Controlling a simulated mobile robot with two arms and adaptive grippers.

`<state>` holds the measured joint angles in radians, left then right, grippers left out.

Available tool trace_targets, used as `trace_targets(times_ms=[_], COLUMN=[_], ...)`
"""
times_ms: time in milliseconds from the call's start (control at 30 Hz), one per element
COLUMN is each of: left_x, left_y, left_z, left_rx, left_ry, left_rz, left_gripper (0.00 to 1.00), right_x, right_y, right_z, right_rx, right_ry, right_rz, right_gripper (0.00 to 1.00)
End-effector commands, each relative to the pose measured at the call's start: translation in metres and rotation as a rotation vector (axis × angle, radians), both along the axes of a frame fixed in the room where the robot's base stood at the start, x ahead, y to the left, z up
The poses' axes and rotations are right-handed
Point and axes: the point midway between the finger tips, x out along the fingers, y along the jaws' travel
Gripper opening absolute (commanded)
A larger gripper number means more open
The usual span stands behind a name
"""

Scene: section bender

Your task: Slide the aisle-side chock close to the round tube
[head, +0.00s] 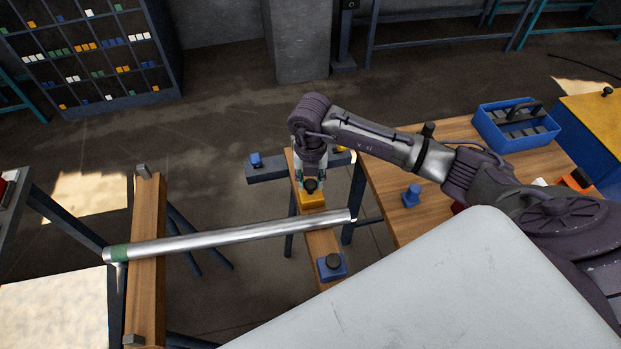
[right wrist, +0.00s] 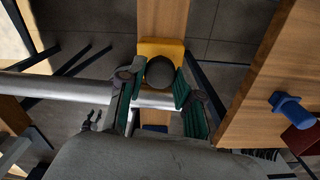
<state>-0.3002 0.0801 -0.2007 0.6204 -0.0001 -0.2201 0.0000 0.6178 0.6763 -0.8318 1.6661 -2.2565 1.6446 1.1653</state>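A yellow chock (head: 313,201) with a round black knob sits on the right wooden beam, on the far side of the round tube (head: 235,236), close to it. Any small gap cannot be measured. My right gripper (head: 310,184) reaches down from above. In the right wrist view, its green-padded fingers (right wrist: 160,82) are on both sides of the knob and appear closed on it; the yellow chock (right wrist: 151,48) shows behind. A blue chock (head: 331,268) with a dark knob sits on the same beam, on the near side of the tube. My left gripper is not in view.
The tube spans from the left wooden beam (head: 146,245) to the right beam (head: 323,243). A wooden table (head: 388,190) on the right carries a blue piece (head: 412,195) and a blue tote (head: 516,128). Open floor lies between the beams.

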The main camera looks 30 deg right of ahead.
Motion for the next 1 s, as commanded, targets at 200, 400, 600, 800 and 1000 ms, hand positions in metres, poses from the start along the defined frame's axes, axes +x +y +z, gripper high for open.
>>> trace_targets(times_ms=[200,400,600,800,1000], left_x=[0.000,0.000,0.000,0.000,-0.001], left_y=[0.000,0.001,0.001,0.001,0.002], left_z=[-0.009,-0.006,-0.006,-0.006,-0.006], left_rx=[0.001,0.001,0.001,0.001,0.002], left_ry=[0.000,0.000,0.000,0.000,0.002], left_rz=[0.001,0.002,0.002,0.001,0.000], left_gripper=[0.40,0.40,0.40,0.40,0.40], right_x=[0.005,0.005,0.005,0.005,0.006], right_y=[-0.002,-0.002,-0.002,-0.001,-0.001], right_z=[-0.001,0.001,0.001,0.000,0.011], right_rx=[-0.001,0.000,0.000,0.000,0.000], right_ry=[-0.004,-0.002,-0.001,-0.001,-0.004], right_rz=[-0.001,-0.001,-0.001,-0.001,0.000], right_gripper=[0.15,0.15,0.60,0.60,0.60])
